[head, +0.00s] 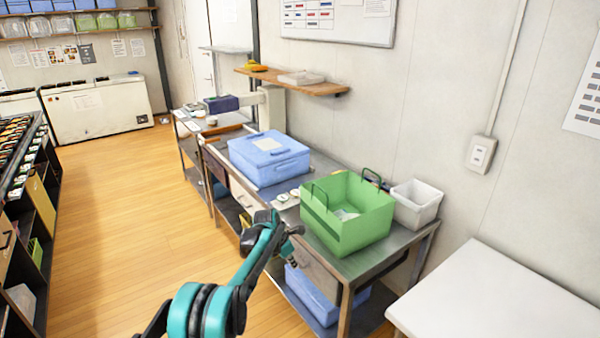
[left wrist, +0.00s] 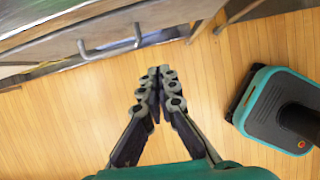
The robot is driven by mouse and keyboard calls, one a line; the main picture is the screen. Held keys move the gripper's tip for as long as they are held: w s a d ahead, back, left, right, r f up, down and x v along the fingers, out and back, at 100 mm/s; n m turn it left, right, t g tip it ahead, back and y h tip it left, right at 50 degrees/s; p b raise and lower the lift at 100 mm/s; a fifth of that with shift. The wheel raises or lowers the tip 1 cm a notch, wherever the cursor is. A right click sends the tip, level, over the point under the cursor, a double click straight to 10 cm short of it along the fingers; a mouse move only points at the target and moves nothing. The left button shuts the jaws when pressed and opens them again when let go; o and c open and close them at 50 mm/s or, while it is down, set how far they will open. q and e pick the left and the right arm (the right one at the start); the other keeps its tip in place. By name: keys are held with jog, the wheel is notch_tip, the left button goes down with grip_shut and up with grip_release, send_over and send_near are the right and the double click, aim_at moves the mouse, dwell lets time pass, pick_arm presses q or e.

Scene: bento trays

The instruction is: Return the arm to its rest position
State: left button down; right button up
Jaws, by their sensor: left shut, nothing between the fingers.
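My left arm comes in from the bottom of the head view, teal and black. My left gripper (head: 292,230) is beside the front of the metal table, near the green crate (head: 345,235). In the left wrist view the left gripper's fingers (left wrist: 160,75) are together, with nothing between them, over the wooden floor. The fingers are apart from the drawer handle at the upper left of that view. My right gripper is in neither view.
The metal table (head: 385,262) runs along the wall, with a blue lidded box (head: 268,158) and a white bin (head: 416,204) on it. A white table (head: 500,300) stands at the lower right. A dark shelf rack is at the left. The wooden floor (head: 120,220) between is clear.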

pick_arm(q)
jog(key=s+a+r+m+t+y, duration=0.1)
jog(key=s+a+r+m, duration=0.4)
jog(key=s+r, duration=0.4)
jog(key=s+a+r+m+t+y, duration=0.1)
jog(key=s+a+r+m, duration=0.2)
jog(key=s+r+m, duration=0.45)
jog(key=s+a+m+t, duration=0.1)
jog(key=s+m, duration=0.3)
jog(key=s, duration=0.4)
jog(key=s+a+f+m+y, duration=0.1)
jog(key=s+a+m, duration=0.2)
jog(key=s, duration=0.6)
jog(key=s+a+f+m+t, duration=0.1)
jog(key=s+a+m, duration=0.1)
jog(key=s+m, duration=0.3)
jog(key=s, duration=0.4)
jog(key=shift+s+a+f+t+y, duration=0.15)
jog(key=shift+a+f+t+y, duration=0.15)
jog(key=shift+a, duration=0.1)
